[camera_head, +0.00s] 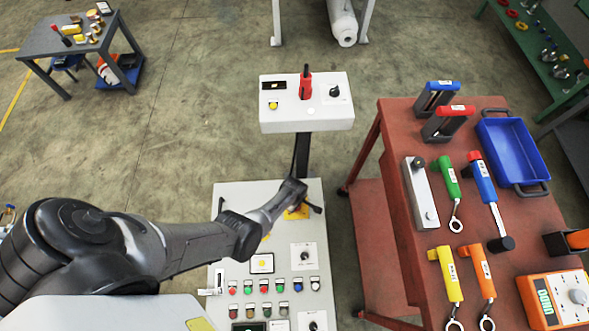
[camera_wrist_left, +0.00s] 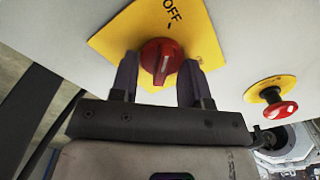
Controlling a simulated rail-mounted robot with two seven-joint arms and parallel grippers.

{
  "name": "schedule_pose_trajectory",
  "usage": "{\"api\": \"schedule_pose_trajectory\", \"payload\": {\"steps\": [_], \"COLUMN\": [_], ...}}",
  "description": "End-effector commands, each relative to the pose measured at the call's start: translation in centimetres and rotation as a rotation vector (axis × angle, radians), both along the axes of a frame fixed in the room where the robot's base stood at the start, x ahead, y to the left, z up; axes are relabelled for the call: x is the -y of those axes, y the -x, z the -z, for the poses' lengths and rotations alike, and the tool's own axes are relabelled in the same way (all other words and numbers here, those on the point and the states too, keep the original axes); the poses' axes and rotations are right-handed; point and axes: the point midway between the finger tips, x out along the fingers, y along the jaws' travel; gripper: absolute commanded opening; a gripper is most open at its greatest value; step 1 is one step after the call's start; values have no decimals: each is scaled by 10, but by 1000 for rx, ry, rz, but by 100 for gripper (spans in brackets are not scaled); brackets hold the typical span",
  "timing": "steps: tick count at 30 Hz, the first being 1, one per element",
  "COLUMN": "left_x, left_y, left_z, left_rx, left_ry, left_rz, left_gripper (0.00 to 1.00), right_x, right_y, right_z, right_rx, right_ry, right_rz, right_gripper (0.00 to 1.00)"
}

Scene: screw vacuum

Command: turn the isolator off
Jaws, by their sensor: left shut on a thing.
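The isolator is a red rotary knob (camera_wrist_left: 160,62) on a yellow plate (camera_wrist_left: 112,38) marked OFF. In the wrist view the OFF text stands above the knob, and the knob's ridge runs roughly up and down the picture, near the OFF tick. My left gripper (camera_wrist_left: 159,78) has a dark finger on each side of the knob and is shut on it. In the head view my left gripper (camera_head: 300,200) is at the upper right of the grey control panel (camera_head: 235,200). It covers the knob there, and only part of the yellow plate (camera_head: 297,213) shows. My right gripper is not in view.
A red mushroom button (camera_wrist_left: 281,109) on a yellow disc is right of my gripper in the wrist view. Coloured buttons (camera_head: 265,287) fill the lower panel. A white control box (camera_head: 307,115) stands behind. A red tool table (camera_head: 370,165) is close on the right.

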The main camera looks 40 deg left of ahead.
Motion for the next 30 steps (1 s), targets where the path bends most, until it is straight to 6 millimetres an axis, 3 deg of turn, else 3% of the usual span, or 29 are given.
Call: {"api": "schedule_pose_trajectory", "payload": {"steps": [9, 10, 16, 25, 30], "left_x": [0, 0, 0, 0, 0], "left_y": [0, 0, 0, 0, 0], "left_z": [0, 0, 0, -4, -24], "left_rx": [0, 0, 0, 0, 1], "left_ry": [0, 0, 0, 0, 1], "left_rz": [-3, -3, -2, -2, -2], "left_gripper": [19, 44, 63, 63, 63], "right_x": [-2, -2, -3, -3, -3], "right_y": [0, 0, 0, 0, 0], "right_z": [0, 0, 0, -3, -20], "right_rx": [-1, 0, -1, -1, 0], "right_ry": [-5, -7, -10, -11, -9], "right_rz": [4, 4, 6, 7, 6], "right_gripper": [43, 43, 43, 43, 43]}}
